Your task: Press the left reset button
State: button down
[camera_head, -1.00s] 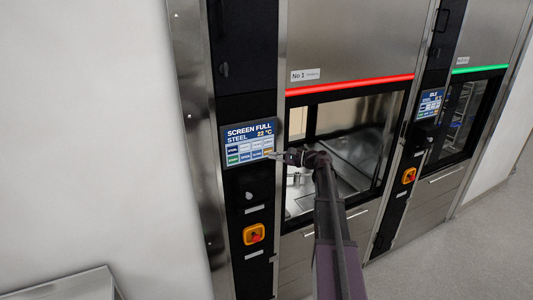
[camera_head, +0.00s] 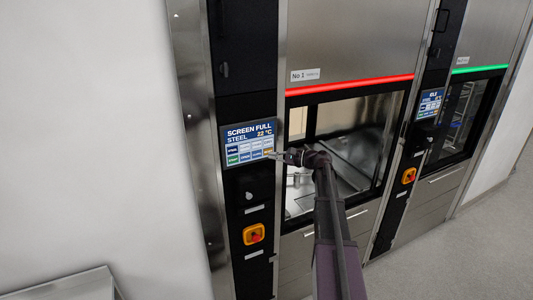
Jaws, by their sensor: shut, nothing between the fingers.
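The left washer, marked No 1, has a control screen (camera_head: 249,143) on its dark panel. It reads "SCREEN FULL", "STEEL" and "22 °C" above two rows of small buttons. One button at the lower right of the screen is orange (camera_head: 268,153), and one at the lower left is green (camera_head: 232,159). My gripper (camera_head: 271,155) is shut and empty, its tip at the lower right of the screen by the orange button, partly covering it. I cannot tell whether the tip touches the screen. No button's label is clear enough to read as reset.
A red light bar (camera_head: 350,85) runs above the left washer's glass door. A metal surface (camera_head: 65,287) stands at the lower left.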

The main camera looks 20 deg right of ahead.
jog(key=shift+w, duration=0.8)
dwell(1.4)
jog(key=shift+s, duration=0.8)
jog(key=shift+s, duration=0.1)
dwell(0.3)
jog(key=s, duration=0.4)
jog(key=shift+s+d, duration=0.1)
jog(key=shift+s, duration=0.3)
dwell(0.7)
